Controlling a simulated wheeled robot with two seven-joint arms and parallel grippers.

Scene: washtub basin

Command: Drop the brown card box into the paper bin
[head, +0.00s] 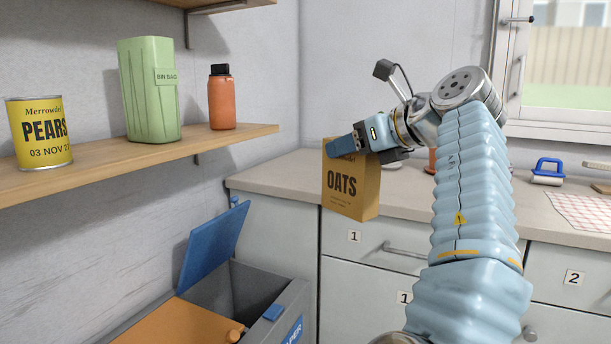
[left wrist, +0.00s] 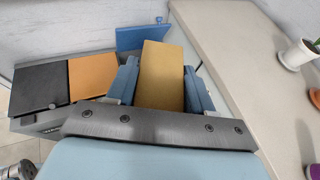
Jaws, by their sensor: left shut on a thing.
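The brown card box (head: 350,190), printed "OATS", hangs upright in my left gripper (head: 362,142), in front of the counter edge. My left gripper is shut on its upper end; in the left wrist view the box (left wrist: 162,76) sits between the two blue fingers. The paper bin (head: 290,318) is the grey bin with a blue "PAPER" label, below and left of the box in the head view. Its blue lid (head: 213,245) stands open and its dark inside shows partly. The lid also shows in the left wrist view (left wrist: 140,37). My right gripper is not in view.
An orange lid (head: 180,322) lies shut beside the paper bin, with a black lid (left wrist: 40,88) beyond it. A shelf (head: 130,165) with a can, a green bin-bag pack and an orange bottle juts out above left. The counter (head: 290,172) runs behind the box.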

